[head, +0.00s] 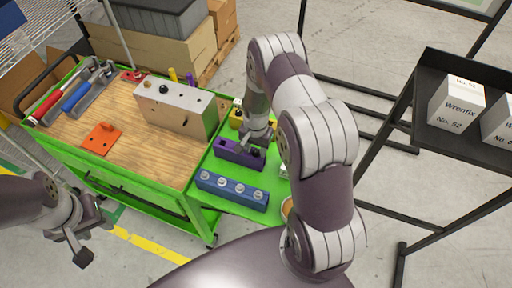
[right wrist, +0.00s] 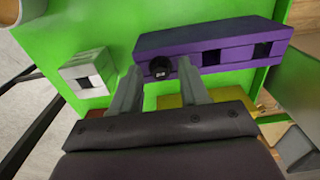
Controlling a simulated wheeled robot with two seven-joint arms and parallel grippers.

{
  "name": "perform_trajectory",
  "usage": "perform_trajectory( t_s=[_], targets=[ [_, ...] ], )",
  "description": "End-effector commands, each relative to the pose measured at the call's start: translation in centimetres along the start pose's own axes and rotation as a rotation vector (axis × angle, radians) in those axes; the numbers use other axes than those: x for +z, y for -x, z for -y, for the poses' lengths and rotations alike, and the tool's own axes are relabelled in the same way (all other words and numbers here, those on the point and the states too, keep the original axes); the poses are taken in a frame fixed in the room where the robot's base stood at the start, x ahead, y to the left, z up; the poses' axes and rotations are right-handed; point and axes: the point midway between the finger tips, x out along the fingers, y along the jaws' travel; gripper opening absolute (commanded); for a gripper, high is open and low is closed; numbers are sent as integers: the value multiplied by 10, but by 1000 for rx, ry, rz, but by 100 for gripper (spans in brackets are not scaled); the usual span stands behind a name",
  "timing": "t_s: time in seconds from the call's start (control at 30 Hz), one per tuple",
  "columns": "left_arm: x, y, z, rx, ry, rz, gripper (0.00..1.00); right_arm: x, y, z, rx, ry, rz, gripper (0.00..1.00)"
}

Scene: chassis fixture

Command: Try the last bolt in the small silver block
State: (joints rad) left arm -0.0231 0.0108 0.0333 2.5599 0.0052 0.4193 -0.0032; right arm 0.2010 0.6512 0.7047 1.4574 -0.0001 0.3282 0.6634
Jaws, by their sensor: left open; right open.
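A small silver block (right wrist: 90,72) with a dark square hole lies on the green shelf in the right wrist view. Beside it is a purple block (right wrist: 226,45), also in the head view (head: 228,152). A black-headed bolt (right wrist: 160,68) stands in one end of the purple block; its other two openings look empty. My right gripper (right wrist: 158,82) is open, fingertips on either side of the bolt head, with no clear contact. It also shows in the head view (head: 257,138). My left gripper (head: 82,242) is open and empty at lower left, away from the cart.
A blue block (head: 231,190) with several silver bolts stands at the shelf's front. A larger silver block (head: 180,104) stands on the wooden cart top (head: 70,135), with an orange plate (head: 101,139) nearby. A black rack with white boxes (head: 457,101) is at right.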

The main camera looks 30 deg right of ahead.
Motion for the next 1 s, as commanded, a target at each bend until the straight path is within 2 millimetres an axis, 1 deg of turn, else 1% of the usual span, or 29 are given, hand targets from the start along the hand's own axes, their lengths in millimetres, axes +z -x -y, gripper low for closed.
perform_trajectory(
  t_s=[0.07,0.1,0.17,0.2,0.37,0.47,1.0],
  targets=[
    [0,0,0,0,0,0,43,0,0,0,0,0,0,45],
    [0,0,0,0,0,0,43,0,0,0,0,0,0,32],
    [0,0,0,0,0,0,43,0,0,0,0,0,0,12],
    [0,0,0,0,0,0,43,0,0,0,0,0,0,0],
    [0,0,0,0,0,0,43,0,1,0,0,0,0,0],
    [-1,5,0,0,0,0,43,0,6,0,0,0,-1,0],
    [-6,52,0,0,0,0,43,0,66,0,-1,0,-1,0]
  ],
)
